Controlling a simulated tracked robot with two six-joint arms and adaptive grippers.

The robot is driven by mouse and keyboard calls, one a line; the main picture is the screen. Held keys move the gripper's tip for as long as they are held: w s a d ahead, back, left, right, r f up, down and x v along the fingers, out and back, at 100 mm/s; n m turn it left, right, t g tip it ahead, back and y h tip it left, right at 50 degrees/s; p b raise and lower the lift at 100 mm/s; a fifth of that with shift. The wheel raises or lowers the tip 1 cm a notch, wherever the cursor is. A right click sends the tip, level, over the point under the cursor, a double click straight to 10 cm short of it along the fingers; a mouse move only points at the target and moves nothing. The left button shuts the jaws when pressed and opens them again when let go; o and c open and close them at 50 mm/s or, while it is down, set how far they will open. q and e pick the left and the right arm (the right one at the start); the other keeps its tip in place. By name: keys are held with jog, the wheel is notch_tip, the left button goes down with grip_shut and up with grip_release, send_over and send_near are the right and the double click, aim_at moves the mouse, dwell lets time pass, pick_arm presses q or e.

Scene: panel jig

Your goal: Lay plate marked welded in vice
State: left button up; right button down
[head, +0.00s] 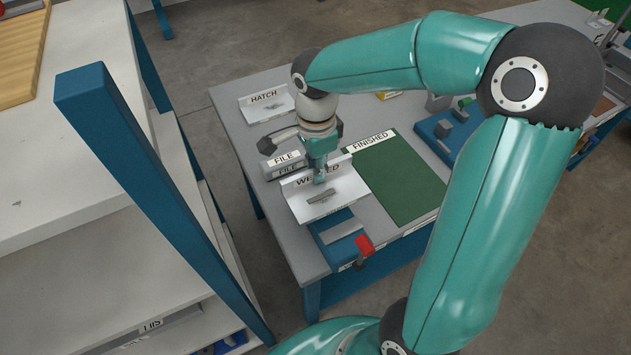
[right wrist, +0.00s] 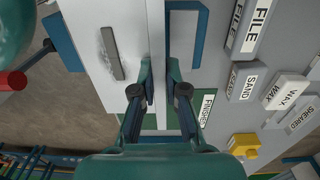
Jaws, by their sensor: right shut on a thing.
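The plate marked WELDED (head: 340,208) is a white bent panel with an upright labelled flange and a grey bar on its flat part. My right gripper (head: 320,178) points down and is shut on the flange. In the right wrist view, the fingers (right wrist: 166,88) close on the plate's edge, and the flat part (right wrist: 88,45) lies to their left. The blue vice (head: 340,230) with a red handle (head: 365,244) is at the table's front edge, partly hidden by the plate. I cannot tell whether the plate touches it. My left gripper is out of view.
A green FINISHED mat (head: 408,185) lies right of the plate. FILE blocks (head: 282,160) sit close on the left, with a HATCH plate (head: 266,104) behind. A blue tray (head: 429,130) is at the back right. A white shelf with a blue post (head: 150,190) stands left.

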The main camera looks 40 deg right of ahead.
jog(key=shift+f, duration=2.25)
jog(key=c, duration=1.7)
grip_release()
jog(key=shift+f, duration=0.15)
jog(key=o, duration=0.5)
jog(key=shift+r, duration=0.2)
notch_tip(320, 180, up, 11)
jog(key=shift+w+f, duration=0.1)
jog(key=shift+f, duration=0.05)
jog(key=shift+r, duration=0.6)
